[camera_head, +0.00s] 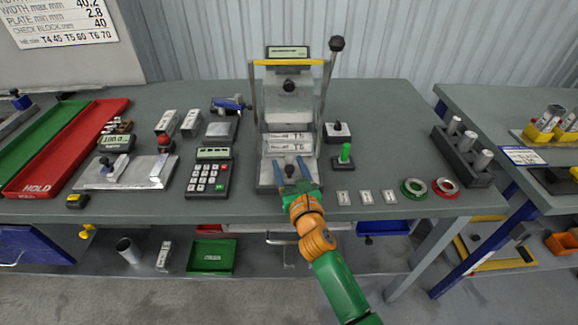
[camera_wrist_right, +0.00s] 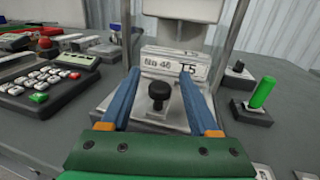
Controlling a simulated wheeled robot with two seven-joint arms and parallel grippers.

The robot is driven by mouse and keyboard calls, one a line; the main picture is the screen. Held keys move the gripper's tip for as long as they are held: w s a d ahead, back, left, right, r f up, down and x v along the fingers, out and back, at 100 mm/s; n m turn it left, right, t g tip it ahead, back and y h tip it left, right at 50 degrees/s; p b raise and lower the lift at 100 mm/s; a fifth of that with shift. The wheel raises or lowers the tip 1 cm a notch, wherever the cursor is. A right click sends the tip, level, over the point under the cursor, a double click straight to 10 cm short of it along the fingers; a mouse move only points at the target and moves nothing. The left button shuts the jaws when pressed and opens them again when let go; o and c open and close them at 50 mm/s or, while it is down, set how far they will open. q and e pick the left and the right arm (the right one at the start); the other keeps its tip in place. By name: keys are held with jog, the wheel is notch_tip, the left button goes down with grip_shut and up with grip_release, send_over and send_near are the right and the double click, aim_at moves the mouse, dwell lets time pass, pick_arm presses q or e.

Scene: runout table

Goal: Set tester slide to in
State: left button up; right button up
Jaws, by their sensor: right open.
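The tester (camera_head: 290,105) stands at the middle of the table, a grey upright frame with a display on top and a lever with a black ball at its upper right. Its slide (camera_head: 267,180) is low at the front, with a black knob (camera_wrist_right: 159,92) on it. Blocks labelled T5 and No 46 (camera_wrist_right: 172,68) sit behind the knob in the wrist view. My right gripper (camera_head: 292,162) is open, its blue fingers on either side of the knob, which looks untouched between them. In the head view the gripper partly hides the slide. My left gripper is out of view.
A green peg on a black base (camera_head: 344,156) and a black-knobbed block (camera_head: 337,131) stand right of the tester. A keypad (camera_head: 209,175) stands to its left. Small tags (camera_head: 366,197) and green and red rings (camera_head: 445,187) lie at the front right.

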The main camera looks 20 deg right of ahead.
jog(key=shift+s+r, duration=0.15)
jog(key=shift+s, duration=0.1)
jog(key=c, duration=0.4)
grip_shut()
dwell(0.7)
